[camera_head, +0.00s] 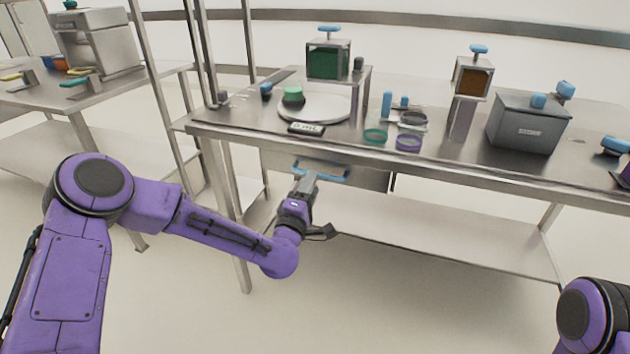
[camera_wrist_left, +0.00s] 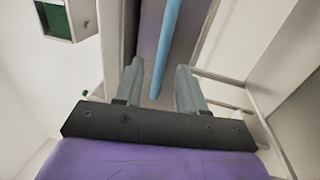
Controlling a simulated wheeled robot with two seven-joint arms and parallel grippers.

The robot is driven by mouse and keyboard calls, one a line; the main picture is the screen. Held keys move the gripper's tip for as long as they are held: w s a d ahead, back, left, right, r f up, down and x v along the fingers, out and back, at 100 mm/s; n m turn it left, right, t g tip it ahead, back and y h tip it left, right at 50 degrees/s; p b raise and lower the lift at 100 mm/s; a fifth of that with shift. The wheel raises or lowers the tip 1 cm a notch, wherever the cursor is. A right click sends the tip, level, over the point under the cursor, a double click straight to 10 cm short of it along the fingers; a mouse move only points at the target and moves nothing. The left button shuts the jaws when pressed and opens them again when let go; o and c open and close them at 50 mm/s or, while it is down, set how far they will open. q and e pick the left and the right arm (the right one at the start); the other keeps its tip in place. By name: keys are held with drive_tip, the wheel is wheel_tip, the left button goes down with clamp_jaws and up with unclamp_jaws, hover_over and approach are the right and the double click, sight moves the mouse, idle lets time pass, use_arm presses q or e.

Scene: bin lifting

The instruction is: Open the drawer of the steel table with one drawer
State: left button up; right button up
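The steel table (camera_head: 470,168) has one drawer (camera_head: 371,180) under its top, with a blue bar handle (camera_head: 335,178) on its front. The drawer looks closed. My left gripper (camera_head: 306,176) is at the left part of the handle, its fingers pointing up at it. In the left wrist view the two grey fingers (camera_wrist_left: 160,68) are spread, and the blue handle (camera_wrist_left: 168,40) shows in the gap between them, with clear space on both sides. Whether the fingertips reach past the bar cannot be told. My right gripper is out of view; only part of that arm shows at bottom right.
On the tabletop are a round white board (camera_head: 325,108), a green-filled dispenser (camera_head: 325,62), a brown-filled dispenser (camera_head: 473,80), a grey box (camera_head: 525,125) and coloured rings (camera_head: 408,143). A lower shelf (camera_head: 440,235) and table legs stand below. Floor in front is clear.

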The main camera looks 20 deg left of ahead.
use_arm(q)
drive_tip(key=w, duration=0.3)
drive_tip(key=shift+w+r, duration=0.15)
drive_tip(key=shift+r, duration=0.1)
clamp_jaws()
